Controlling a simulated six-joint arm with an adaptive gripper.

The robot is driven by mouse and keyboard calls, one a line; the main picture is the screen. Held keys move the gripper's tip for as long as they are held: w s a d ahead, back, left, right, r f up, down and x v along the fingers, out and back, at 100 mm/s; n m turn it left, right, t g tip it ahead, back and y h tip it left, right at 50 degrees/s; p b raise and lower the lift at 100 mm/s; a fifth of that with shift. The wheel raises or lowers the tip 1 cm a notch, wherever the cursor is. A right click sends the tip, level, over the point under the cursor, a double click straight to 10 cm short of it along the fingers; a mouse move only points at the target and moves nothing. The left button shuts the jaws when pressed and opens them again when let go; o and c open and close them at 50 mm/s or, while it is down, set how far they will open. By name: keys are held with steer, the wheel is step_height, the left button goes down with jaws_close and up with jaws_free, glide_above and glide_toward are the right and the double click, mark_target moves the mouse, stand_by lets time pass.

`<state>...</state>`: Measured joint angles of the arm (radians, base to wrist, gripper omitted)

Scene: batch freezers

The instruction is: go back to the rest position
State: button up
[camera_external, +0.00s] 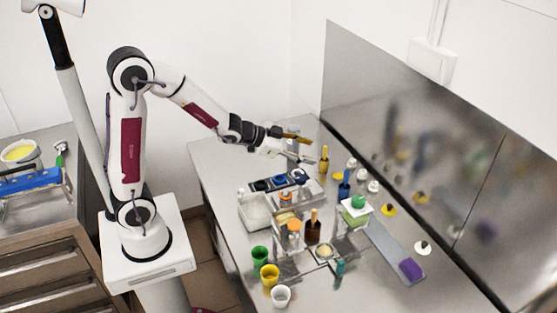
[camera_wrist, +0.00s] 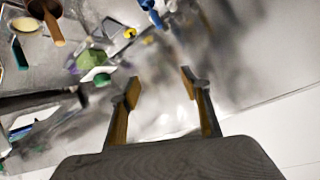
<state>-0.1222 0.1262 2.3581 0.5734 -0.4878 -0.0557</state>
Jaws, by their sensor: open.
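My gripper (camera_external: 298,147) is over the far end of the steel table in the external view, with the arm stretched out to the right from its white base. In the wrist view my gripper (camera_wrist: 160,90) has its two fingers spread wide apart. Nothing is between them. The fingertips are apart from the items on the table, and the steel surface shows blurred behind them.
The table (camera_external: 215,152) holds several small items below and right of my gripper. A yellow bottle (camera_external: 324,160) stands nearest. A white tub (camera_external: 254,212), coloured cups (camera_external: 269,275) and a green-topped container (camera_external: 357,204) are closer in. A steel splashback (camera_external: 400,130) borders the right side.

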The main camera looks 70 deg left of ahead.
steer(key=s+r+n+g+y, duration=0.1)
steer(key=s+n+g, duration=0.1)
steer(key=s, duration=1.4)
steer(key=s+r+n+g+y, duration=0.1)
steer(key=s+r+n+g, duration=0.1)
steer(key=s, duration=1.5)
steer(key=n+g, duration=0.1)
steer(key=g, duration=0.1)
steer(key=shift+r+n+g, duration=0.3)
steer(key=shift+g, duration=0.1)
